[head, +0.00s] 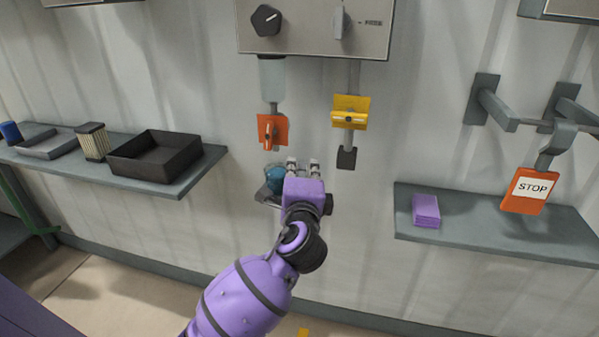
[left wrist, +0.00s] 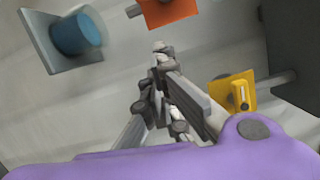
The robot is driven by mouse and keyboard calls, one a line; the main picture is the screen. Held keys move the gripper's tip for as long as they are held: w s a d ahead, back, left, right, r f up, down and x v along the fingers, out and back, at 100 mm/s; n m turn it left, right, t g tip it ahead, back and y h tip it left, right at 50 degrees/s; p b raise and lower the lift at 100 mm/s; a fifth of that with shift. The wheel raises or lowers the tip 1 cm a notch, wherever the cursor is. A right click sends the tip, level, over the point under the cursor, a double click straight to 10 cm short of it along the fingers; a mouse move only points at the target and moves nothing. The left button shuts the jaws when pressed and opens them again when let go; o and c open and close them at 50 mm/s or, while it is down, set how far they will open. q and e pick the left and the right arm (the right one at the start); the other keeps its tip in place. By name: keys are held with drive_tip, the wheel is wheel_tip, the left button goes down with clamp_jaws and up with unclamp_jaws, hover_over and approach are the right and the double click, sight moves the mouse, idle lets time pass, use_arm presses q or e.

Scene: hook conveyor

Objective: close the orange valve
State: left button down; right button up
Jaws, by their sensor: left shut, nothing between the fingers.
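The orange valve (head: 272,131) hangs on a pipe below the control panel, left of the yellow valve (head: 349,112). An orange lever stands out from the middle of its plate. My left gripper (head: 303,163) is just below and right of the orange valve, apart from it, shut and empty. In the left wrist view the orange valve (left wrist: 168,11) is cut off by the top edge, beyond the fingertips (left wrist: 160,50). The yellow valve (left wrist: 236,92) shows there to the right. My right gripper is not in view.
A blue cup-like thing (head: 274,175) sits on a small bracket close left of my gripper. The control panel (head: 315,25) is above. A left shelf (head: 190,180) holds a black tray (head: 155,155); a right shelf (head: 480,232) holds a purple block (head: 426,210).

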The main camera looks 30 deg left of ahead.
sight(268, 135)
use_arm(q)
drive_tip(key=w+a+p, duration=0.1)
drive_tip(key=w+a, duration=0.3)
drive_tip(key=a, duration=0.2)
drive_tip(key=shift+a+r, duration=0.2)
drive_tip(key=shift+r, duration=0.05)
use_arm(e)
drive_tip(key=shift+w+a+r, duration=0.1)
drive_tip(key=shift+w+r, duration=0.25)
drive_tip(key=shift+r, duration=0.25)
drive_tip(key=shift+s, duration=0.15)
use_arm(q)
drive_tip(key=shift+s+a+f+m+t, duration=0.1)
drive_tip(key=shift+a+f+m+t, duration=0.15)
drive_tip(key=shift+m, duration=0.45)
drive_tip(key=shift+s+a+f+m+t, duration=0.1)
drive_tip(key=shift+a+f+m+t, duration=0.2)
drive_tip(key=shift+m, duration=0.4)
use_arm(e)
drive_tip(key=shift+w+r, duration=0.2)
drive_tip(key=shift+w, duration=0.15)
